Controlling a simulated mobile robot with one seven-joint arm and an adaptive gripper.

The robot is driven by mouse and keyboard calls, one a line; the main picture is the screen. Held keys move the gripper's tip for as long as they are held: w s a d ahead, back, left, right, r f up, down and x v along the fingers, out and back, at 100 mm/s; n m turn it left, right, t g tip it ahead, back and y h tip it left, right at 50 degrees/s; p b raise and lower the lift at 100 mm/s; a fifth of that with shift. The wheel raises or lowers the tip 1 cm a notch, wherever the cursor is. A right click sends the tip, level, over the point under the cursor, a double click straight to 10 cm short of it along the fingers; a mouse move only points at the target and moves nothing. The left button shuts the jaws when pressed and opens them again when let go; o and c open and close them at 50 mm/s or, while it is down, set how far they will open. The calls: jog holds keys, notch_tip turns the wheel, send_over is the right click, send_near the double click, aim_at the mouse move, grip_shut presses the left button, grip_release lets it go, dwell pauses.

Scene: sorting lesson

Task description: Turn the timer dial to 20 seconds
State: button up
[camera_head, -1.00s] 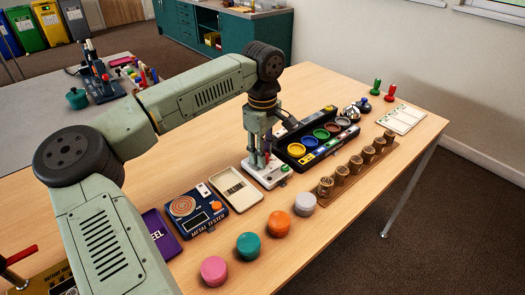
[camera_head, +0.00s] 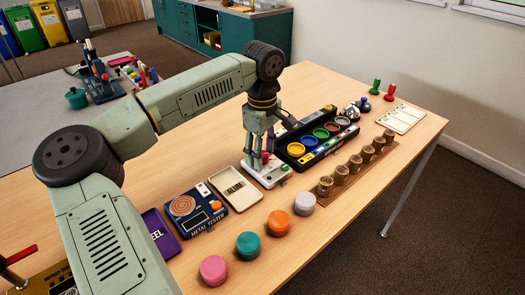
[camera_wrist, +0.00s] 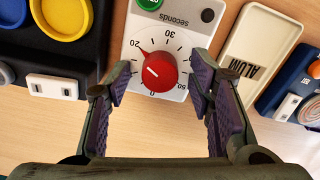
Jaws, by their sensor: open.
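The timer is a white box (camera_wrist: 182,22) with a red dial (camera_wrist: 159,72) in the wrist view. A printed scale rings the dial, with "seconds" above it. The dial's red nose points up and left, close to the 20 mark. My gripper (camera_wrist: 160,86) is open, one finger on each side of the dial, with gaps between. In the head view my gripper (camera_head: 261,160) is over the timer (camera_head: 268,174), and its fingers partly hide the red dial. A green button (camera_wrist: 149,3) shows at the wrist view's top edge.
The black tray (camera_head: 300,163) with coloured round dishes stands close on the right. The cream ALUM tray (camera_head: 244,202) and metal tester (camera_head: 194,228) lie on the left. Several coloured cylinders, including an orange one (camera_head: 278,225), stand in front.

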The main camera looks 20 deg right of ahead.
notch_tip(320, 180, up, 12)
dwell(0.5)
dwell(0.3)
